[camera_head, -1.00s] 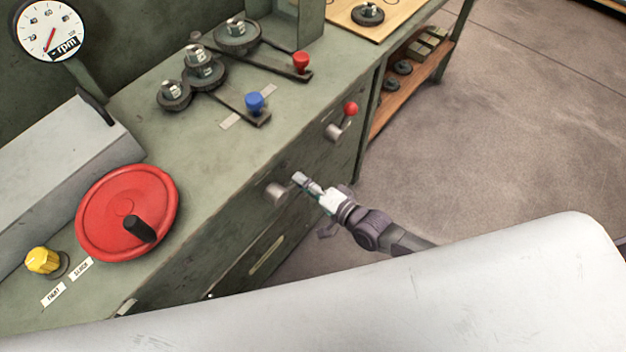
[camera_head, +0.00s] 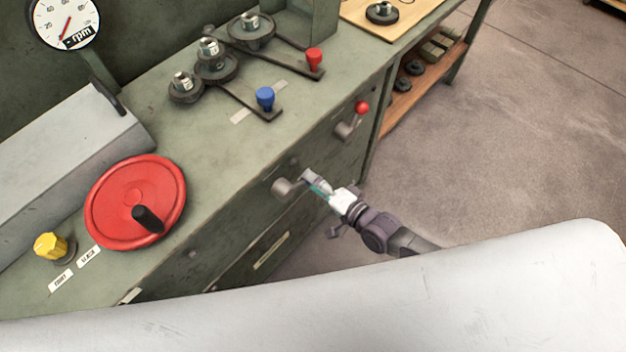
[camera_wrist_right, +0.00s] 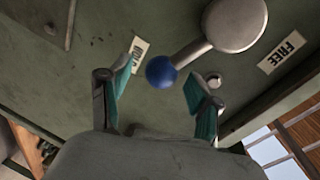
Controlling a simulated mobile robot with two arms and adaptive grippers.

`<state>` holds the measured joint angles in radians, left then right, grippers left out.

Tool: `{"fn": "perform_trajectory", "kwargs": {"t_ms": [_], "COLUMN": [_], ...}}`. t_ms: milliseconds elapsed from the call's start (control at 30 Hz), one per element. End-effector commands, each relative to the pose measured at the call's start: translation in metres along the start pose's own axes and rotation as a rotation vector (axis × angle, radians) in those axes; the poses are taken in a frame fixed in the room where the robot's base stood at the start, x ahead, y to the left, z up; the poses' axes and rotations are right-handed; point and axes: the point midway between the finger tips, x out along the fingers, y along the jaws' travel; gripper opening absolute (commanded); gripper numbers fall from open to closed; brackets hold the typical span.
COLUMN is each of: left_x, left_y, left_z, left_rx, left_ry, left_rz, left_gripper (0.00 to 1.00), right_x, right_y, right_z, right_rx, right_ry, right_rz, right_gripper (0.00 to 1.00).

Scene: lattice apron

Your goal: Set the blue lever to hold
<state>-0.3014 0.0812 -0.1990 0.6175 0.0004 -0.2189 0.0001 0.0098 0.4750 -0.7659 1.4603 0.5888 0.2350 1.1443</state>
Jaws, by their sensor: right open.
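The blue lever has a round grey hub (camera_wrist_right: 237,20) and a short arm ending in a blue ball (camera_wrist_right: 161,72). The ball lies close to the HOLD label (camera_wrist_right: 138,54), away from the FREE label (camera_wrist_right: 282,52). In the head view the lever's grey hub (camera_head: 285,188) is on the cabinet front, and its blue ball is hidden. My right gripper (camera_head: 309,181) is at that lever. In the right wrist view its two teal-padded fingers (camera_wrist_right: 158,83) are open, on either side of the ball, with gaps visible. My left gripper is not in view.
A red-knobbed lever (camera_head: 350,121) is on the same cabinet front, farther along. On the top are a blue-knobbed gear arm (camera_head: 265,98), a red-knobbed one (camera_head: 314,60), a red handwheel (camera_head: 125,205) and a yellow knob (camera_head: 50,246). Open floor (camera_head: 510,150) lies to the right.

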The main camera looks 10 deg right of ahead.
Motion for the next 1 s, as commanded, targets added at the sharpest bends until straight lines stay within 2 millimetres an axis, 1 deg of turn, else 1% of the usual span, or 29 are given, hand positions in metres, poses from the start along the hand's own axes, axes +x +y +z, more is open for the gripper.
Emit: {"fn": "perform_trajectory", "kwargs": {"t_ms": [300, 400, 500, 600, 700, 1000], "left_x": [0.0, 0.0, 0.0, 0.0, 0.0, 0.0], "left_y": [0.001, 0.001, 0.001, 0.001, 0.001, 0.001], "left_z": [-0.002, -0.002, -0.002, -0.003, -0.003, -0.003], "left_rx": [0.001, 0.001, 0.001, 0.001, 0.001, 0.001], "left_ry": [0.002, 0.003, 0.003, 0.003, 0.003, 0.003], "left_rz": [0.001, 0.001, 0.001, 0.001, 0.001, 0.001], "left_gripper": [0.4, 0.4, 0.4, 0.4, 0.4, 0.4], "right_x": [-0.066, -0.085, -0.099, -0.107, -0.111, -0.112], "right_y": [0.001, 0.001, 0.001, 0.001, 0.0, 0.0], "right_z": [0.001, 0.001, 0.001, 0.001, 0.0, 0.0], "right_rx": [0.001, 0.0, 0.001, 0.001, 0.0, 0.001], "right_ry": [-0.003, -0.002, -0.002, -0.001, 0.0, 0.0], "right_rz": [0.004, 0.004, 0.003, 0.002, 0.0, 0.0], "right_gripper": [0.63, 0.63, 0.63, 0.63, 0.63, 0.63]}}
